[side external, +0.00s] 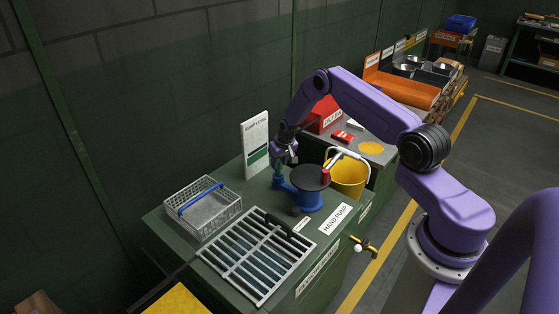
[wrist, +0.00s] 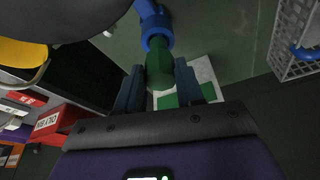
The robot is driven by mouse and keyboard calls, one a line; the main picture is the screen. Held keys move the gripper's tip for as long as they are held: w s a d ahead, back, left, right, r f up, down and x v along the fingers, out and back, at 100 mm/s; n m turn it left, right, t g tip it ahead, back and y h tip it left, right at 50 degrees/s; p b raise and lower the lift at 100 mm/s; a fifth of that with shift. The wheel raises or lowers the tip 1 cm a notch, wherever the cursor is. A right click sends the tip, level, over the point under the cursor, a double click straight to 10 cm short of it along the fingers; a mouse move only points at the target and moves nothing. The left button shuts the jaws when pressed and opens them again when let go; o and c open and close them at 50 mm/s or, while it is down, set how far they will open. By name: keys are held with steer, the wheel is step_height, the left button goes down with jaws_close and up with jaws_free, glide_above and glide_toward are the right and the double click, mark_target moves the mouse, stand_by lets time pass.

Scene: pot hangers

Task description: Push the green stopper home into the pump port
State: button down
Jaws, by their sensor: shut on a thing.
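The green stopper (wrist: 160,66) is between the two fingers of my gripper (wrist: 160,72), which is shut on it. Its far end meets the blue ring of the pump port (wrist: 156,38) in the wrist view; how deep it sits inside cannot be told. In the side view my gripper (side external: 283,158) points down over the upright blue port (side external: 279,182), and only a little green shows between them. The port joins the blue hand pump (side external: 307,200), which has a dark round top. The dark top also fills the upper left of the wrist view (wrist: 70,15).
A wire basket (side external: 203,210) with a blue handle and a metal grate (side external: 257,255) lie left and in front on the green bench. A white board (side external: 255,140) stands behind my gripper. A yellow bucket (side external: 350,178) is close right of the pump.

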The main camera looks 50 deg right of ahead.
steer(key=shift+f, duration=1.45)
steer(key=c, duration=0.6)
jaws_free()
steer(key=v, duration=1.7)
steer(key=shift+s+r, duration=0.1)
steer(key=shift+r, duration=0.1)
